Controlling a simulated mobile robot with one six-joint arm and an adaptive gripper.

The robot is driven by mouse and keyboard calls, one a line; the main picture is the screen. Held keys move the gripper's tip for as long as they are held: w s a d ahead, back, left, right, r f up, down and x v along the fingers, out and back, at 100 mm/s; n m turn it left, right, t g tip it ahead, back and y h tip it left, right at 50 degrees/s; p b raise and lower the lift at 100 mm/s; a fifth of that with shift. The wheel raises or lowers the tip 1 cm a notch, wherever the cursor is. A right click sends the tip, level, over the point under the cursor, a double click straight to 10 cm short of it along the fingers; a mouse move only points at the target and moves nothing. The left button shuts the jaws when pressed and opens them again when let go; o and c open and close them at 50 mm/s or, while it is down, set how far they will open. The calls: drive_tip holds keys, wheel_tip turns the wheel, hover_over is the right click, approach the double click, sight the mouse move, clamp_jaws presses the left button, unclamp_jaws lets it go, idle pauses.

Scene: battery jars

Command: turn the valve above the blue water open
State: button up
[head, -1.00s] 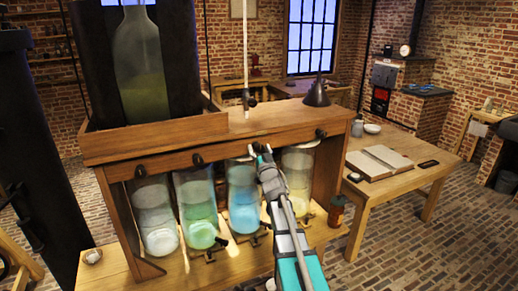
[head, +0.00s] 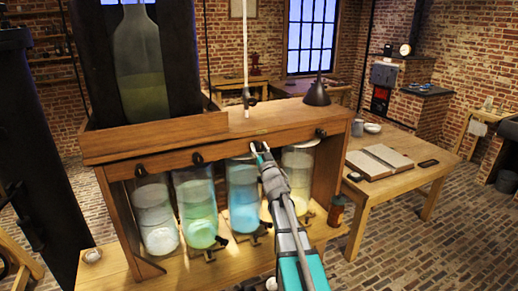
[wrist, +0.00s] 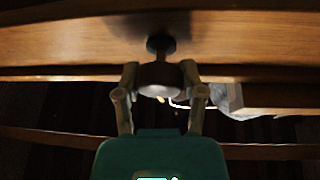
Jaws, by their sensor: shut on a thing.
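The jar of blue water (head: 243,205) stands third from the left under the wooden rail of the bench. My gripper (head: 257,149) is at the rail above that jar, and in the head view it mostly hides the valve there. In the wrist view the valve (wrist: 158,76) shows as a dark, rounded knob on a short stem at the wooden rail. My gripper (wrist: 159,82) has a finger on each side of the knob and is shut on it. The valve's exact turn angle is hard to tell.
Dark valves sit above the whitish jar (head: 156,212), the green jar (head: 199,207) and the yellowish jar (head: 298,165). A large glass bottle (head: 141,65) stands above the rail (head: 225,148). A table with an open book (head: 380,163) is to the right.

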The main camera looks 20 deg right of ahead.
drive_tip(key=n+y, duration=0.1)
drive_tip(key=n, duration=0.2)
drive_tip(key=n+y, duration=0.2)
drive_tip(key=n, duration=0.1)
drive_tip(key=shift+w, duration=0.1)
drive_tip(key=n+y, duration=0.1)
drive_tip(key=n, duration=0.2)
drive_tip(key=n+g+y+p, duration=0.1)
drive_tip(key=n+y, duration=0.1)
drive_tip(key=n, duration=0.1)
drive_tip(key=shift+r+n+y, duration=0.15)
drive_tip(key=shift+n+y, duration=0.15)
drive_tip(key=n+g+y+p, duration=0.1)
drive_tip(key=n, duration=0.2)
drive_tip(key=n+g+y+p, duration=0.1)
drive_tip(key=n, duration=0.3)
drive_tip(key=shift+g, duration=0.3)
drive_tip(key=shift+n+g+p, duration=0.6)
drive_tip(key=shift+n+p, duration=0.3)
drive_tip(key=shift+n, duration=0.8)
drive_tip(key=shift+f, duration=0.2)
drive_tip(key=o, duration=1.1)
drive_tip(key=shift+o, duration=0.2)
drive_tip(key=shift+y, duration=0.3)
